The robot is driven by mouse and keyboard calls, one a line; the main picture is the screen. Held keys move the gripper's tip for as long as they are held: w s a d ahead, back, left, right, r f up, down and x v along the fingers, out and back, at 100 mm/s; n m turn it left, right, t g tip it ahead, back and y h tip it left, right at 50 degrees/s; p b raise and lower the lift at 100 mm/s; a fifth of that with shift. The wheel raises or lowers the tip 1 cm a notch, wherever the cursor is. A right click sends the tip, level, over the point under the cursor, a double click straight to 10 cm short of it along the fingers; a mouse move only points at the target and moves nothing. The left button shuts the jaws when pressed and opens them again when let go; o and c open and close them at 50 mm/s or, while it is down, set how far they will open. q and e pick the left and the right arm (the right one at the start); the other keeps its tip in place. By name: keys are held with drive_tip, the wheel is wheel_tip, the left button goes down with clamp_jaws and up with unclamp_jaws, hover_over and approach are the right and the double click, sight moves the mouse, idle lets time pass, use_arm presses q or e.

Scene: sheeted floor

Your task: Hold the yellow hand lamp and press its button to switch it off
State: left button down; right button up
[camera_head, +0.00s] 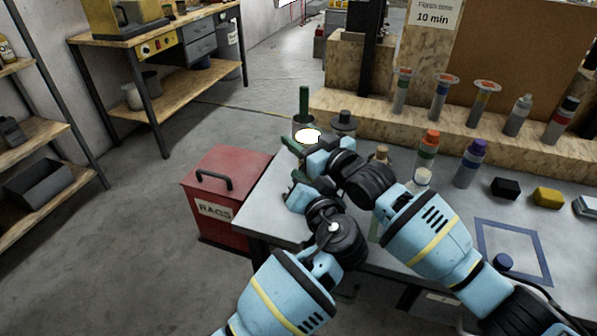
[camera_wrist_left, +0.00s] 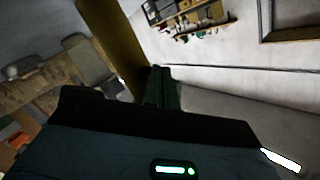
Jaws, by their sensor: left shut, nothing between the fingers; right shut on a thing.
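The yellow hand lamp (camera_wrist_left: 118,45) shows in the left wrist view as a long yellow body, slanting up beside my left gripper's fingers. In the head view a bright white glowing oval (camera_head: 307,135), which looks like its lit face, shows at my right gripper (camera_head: 294,146). That gripper is shut on the lamp near the table's far left corner. My left gripper (camera_head: 296,181) is just below it, shut and empty; its dark green fingers also show in the left wrist view (camera_wrist_left: 160,88). The button is not visible, and I cannot tell whether the fingertips touch the lamp.
The grey table (camera_head: 270,205) has a red RAGS bin (camera_head: 215,208) at its left. Bottles (camera_head: 470,160), a black block (camera_head: 505,188) and a yellow block (camera_head: 547,196) stand to the right, near a blue square outline (camera_head: 513,252). A wooden rack (camera_head: 460,125) runs along the back.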

use_arm(q)
drive_tip(key=shift+w+a, duration=0.15)
drive_tip(key=shift+a, duration=0.35)
drive_tip(key=shift+s+a+f, duration=0.1)
drive_tip(key=shift+s+a, duration=0.1)
drive_tip(key=shift+s, duration=0.25)
drive_tip(key=shift+s+a, duration=0.2)
drive_tip(key=shift+s, duration=0.25)
drive_tip(key=shift+d, duration=0.1)
drive_tip(key=s, duration=0.1)
drive_tip(key=s+a, duration=0.1)
drive_tip(key=s, duration=0.1)
drive_tip(key=s+a, duration=0.1)
drive_tip(key=shift+s, duration=0.35)
idle(1.7)
drive_tip(key=shift+w+d, duration=0.45)
drive_tip(key=shift+w, duration=0.35)
drive_tip(key=shift+w+d, duration=0.45)
drive_tip(key=shift+w, duration=0.4)
drive_tip(key=shift+w+d, duration=0.45)
drive_tip(key=shift+w, duration=0.35)
